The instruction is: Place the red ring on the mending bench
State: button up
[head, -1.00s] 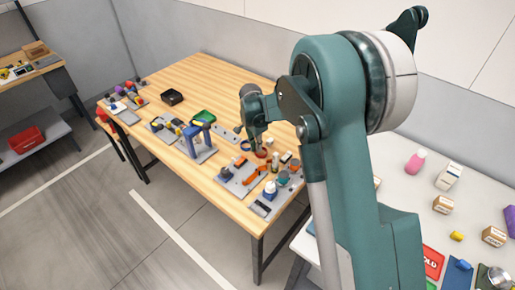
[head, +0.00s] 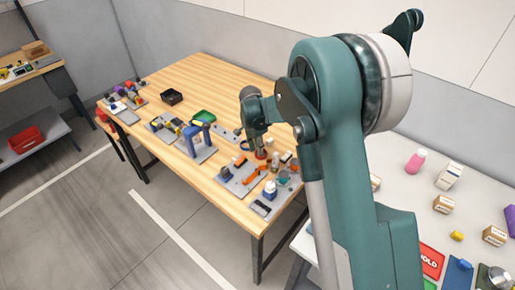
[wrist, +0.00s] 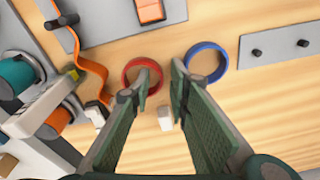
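The red ring (wrist: 127,72) lies flat on a wooden bench top, beside a blue ring (wrist: 205,79). In the head view the red ring (head: 260,155) is a small spot at my gripper's tip. My gripper (wrist: 162,72) is open, with its fingers pointing down over the bench. In the wrist view the left fingertip overlaps the inside of the red ring, and the right fingertip is between the two rings. The ring's right wall shows in the gap between the fingers. I cannot tell how far above the bench top the fingertips are.
An orange strap (wrist: 92,75) and grey plate with parts are left of the red ring. A grey plate with dark pegs (wrist: 277,47) is at right. A small pale block (wrist: 165,118) lies between the fingers. The wooden bench (head: 205,78) is clear towards its back.

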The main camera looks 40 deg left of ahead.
jog(key=shift+r, duration=0.15)
notch_tip(320, 180, up, 12)
jog(key=s, duration=0.1)
jog(key=shift+s+p, duration=0.2)
jog(key=shift+p, duration=0.15)
jog(key=shift+a, duration=0.1)
dwell(0.7)
dwell(0.3)
